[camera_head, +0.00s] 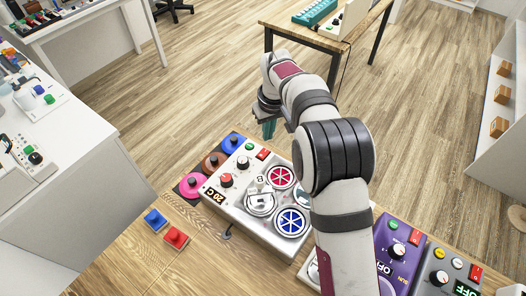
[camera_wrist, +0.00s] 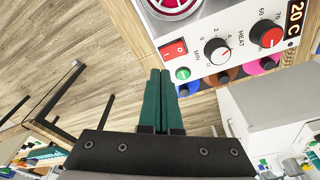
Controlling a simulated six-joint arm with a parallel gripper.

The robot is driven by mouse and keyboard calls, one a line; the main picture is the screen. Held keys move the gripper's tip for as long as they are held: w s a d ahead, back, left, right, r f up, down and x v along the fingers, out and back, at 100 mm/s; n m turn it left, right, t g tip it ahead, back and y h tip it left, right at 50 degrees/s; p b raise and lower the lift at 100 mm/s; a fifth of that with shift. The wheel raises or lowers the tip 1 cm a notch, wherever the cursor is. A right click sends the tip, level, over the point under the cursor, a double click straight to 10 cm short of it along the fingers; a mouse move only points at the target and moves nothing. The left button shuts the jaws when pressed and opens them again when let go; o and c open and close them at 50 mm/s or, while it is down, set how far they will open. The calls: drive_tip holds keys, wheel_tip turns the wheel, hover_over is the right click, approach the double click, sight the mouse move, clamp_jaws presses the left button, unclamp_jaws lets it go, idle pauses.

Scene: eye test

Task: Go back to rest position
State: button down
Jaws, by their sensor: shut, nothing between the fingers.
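My gripper (camera_head: 267,129) has dark teal fingers and hangs from my arm past the far edge of the white control device (camera_head: 229,208) in the head view. The fingers are together with nothing between them. In the wrist view my gripper (camera_wrist: 161,72) points up the picture, its two fingers side by side. There the white panel (camera_wrist: 193,35) with a red switch, a green button and two knobs lies beyond and to the right of the tips. The fingertips appear apart from it. The tabletop behind my arm is partly hidden.
Blue (camera_head: 233,142), brown (camera_head: 213,162) and pink (camera_head: 193,186) round pieces lie along the device's left side. A purple device (camera_head: 398,246) stands to the right. Open floor lies beyond the table.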

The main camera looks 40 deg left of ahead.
drive_tip(key=shift+r, duration=1.6)
drive_tip(key=s+d+r+m, duration=0.3)
drive_tip(key=d+r+m, duration=0.15)
drive_tip(key=d, duration=0.75)
drive_tip(key=s+d+r+m, duration=0.35)
drive_tip(key=d+r, duration=0.25)
drive_tip(key=d, duration=0.6)
drive_tip(key=s+d+f+m, duration=0.2)
drive_tip(key=s+d+m, duration=0.2)
drive_tip(key=s, duration=0.5)
drive_tip(key=s+d+f+m+g, duration=0.1)
drive_tip(key=s+d+m, duration=0.4)
drive_tip(key=s, duration=0.5)
drive_tip(key=d, duration=0.2)
drive_tip(key=shift+s+d+f+m, duration=0.25)
drive_tip(key=shift+d+f+m, duration=0.05)
drive_tip(key=shift+d+f, duration=0.1)
